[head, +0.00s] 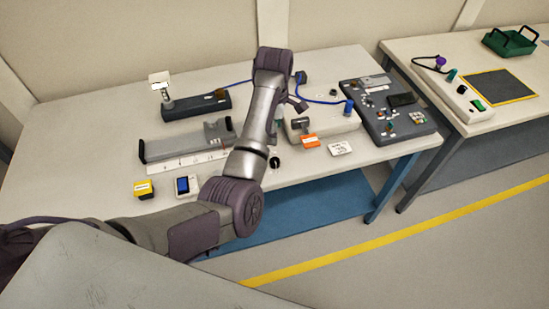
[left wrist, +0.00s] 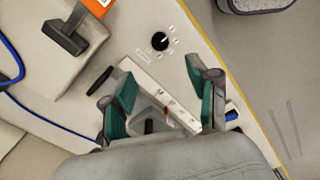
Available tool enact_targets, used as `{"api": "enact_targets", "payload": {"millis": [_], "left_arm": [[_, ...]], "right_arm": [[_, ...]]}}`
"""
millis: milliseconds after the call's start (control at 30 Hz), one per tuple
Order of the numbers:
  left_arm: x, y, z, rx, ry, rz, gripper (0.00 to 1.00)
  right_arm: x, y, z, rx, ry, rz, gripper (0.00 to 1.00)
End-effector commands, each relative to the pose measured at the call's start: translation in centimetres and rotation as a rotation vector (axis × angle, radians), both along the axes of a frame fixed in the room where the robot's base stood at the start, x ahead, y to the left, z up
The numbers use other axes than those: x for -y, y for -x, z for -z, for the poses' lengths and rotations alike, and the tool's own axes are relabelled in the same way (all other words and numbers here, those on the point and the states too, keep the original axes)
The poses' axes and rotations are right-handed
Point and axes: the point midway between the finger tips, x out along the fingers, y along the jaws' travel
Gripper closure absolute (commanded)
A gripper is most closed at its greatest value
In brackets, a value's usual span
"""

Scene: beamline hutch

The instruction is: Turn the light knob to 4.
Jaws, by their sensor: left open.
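The light knob, a round black dial (left wrist: 160,41), sits on the pale table with small marks around it in the left wrist view. A light line on it points toward the upper right of that view; the numbers are too small to read. In the head view the knob (head: 275,162) is near the table's front edge, just right of my arm. My left gripper (left wrist: 162,72) is open, its teal fingers apart with nothing between the tips. The knob lies beyond the tips, apart from them. In the head view my own arm largely hides this gripper. My right gripper is in neither view.
A box with an orange label (head: 309,141) and a white card (head: 340,148) lie right of the knob. A yellow block (head: 143,188) and a small display device (head: 187,185) stand at the front left. A dark grey panel (head: 390,130) is farther right.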

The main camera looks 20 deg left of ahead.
Motion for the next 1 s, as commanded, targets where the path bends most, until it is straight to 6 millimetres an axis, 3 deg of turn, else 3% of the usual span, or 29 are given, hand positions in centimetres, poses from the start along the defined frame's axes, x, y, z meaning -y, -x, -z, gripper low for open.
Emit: {"api": "enact_targets", "payload": {"millis": [600,800,1000], "left_arm": [[-0.1,0.1,11.4,-0.001,-0.001,0.004,0.40],[-0.1,0.1,13.1,0.001,0.000,0.004,0.40],[0.0,0.1,13.4,0.001,0.000,0.004,0.40]], "right_arm": [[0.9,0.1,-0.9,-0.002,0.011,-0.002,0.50],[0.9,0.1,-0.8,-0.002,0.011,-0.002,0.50],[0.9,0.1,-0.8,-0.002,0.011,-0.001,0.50]]}}
